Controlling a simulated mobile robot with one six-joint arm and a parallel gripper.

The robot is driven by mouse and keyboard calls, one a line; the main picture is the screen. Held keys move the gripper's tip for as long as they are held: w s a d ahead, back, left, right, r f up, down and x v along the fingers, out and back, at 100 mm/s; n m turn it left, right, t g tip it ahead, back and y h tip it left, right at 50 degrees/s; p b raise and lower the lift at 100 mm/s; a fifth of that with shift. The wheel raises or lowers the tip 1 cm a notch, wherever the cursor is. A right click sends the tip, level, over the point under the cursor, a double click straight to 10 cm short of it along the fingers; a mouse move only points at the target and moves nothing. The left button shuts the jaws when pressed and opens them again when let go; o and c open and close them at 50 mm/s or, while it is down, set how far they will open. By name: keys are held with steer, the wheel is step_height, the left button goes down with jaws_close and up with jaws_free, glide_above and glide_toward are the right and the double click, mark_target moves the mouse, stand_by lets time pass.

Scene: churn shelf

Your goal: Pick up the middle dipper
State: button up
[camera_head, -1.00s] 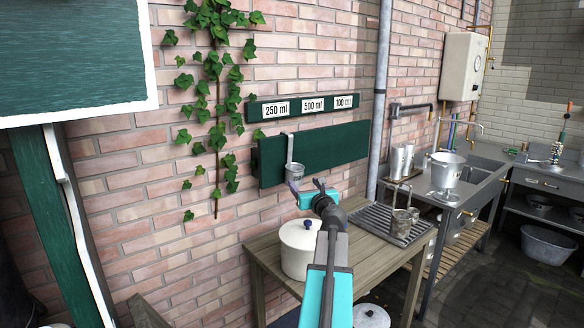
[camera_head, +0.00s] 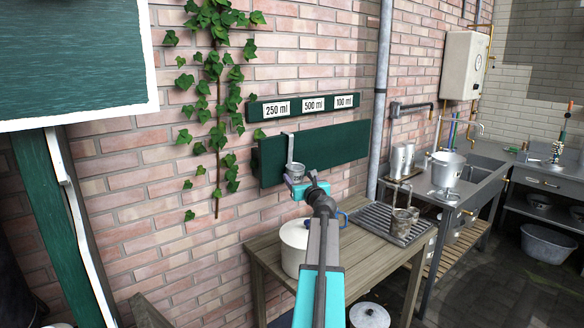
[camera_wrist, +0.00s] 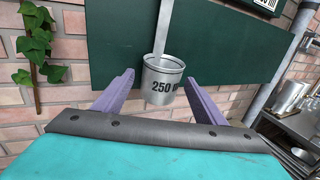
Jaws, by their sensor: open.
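A metal dipper (camera_head: 298,171) hangs by its long flat handle from the green board (camera_head: 340,145), below the 250 ml label. In the wrist view the dipper cup (camera_wrist: 161,72) is marked "250". My gripper (camera_wrist: 160,80) is open, with one purple finger on each side of the cup in that view. In the head view my gripper (camera_head: 306,187) is just below and in front of the cup. I cannot tell whether the fingers touch it. Another dipper (camera_head: 402,223) stands on the drainer rack. No dipper hangs under the 500 ml or 100 ml labels.
A label strip (camera_head: 303,106) reads 250 ml, 500 ml, 100 ml. Below my arm is a wooden table (camera_head: 258,250) with a white lidded pot (camera_head: 293,248) and a ribbed drainer (camera_head: 375,218). Ivy (camera_head: 215,90) climbs the brick wall left of the board. A pipe (camera_head: 380,100) stands to the right.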

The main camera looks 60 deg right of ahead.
mark_target(298, 174)
steer(key=shift+f+p+x, duration=0.2)
steer(key=shift+p+x, duration=0.35)
steer(key=shift+x, duration=2.1)
steer(key=shift+s+d, duration=0.1)
steer(key=shift+s, duration=0.05)
steer(key=c, duration=1)
steer(key=shift+r, duration=0.1)
steer(key=shift+s+r, duration=0.2)
steer(key=shift+r, duration=0.2)
step_height(298, 174, up, 6)
steer(key=s+a+b, duration=0.1)
steer(key=s+a, duration=0.2)
steer(key=s, duration=0.6)
steer(key=s+a+b, duration=0.2)
steer(key=s+a, duration=0.1)
steer(key=s, duration=0.6)
steer(key=shift+s+a, duration=0.15)
steer(key=shift+s, duration=0.15)
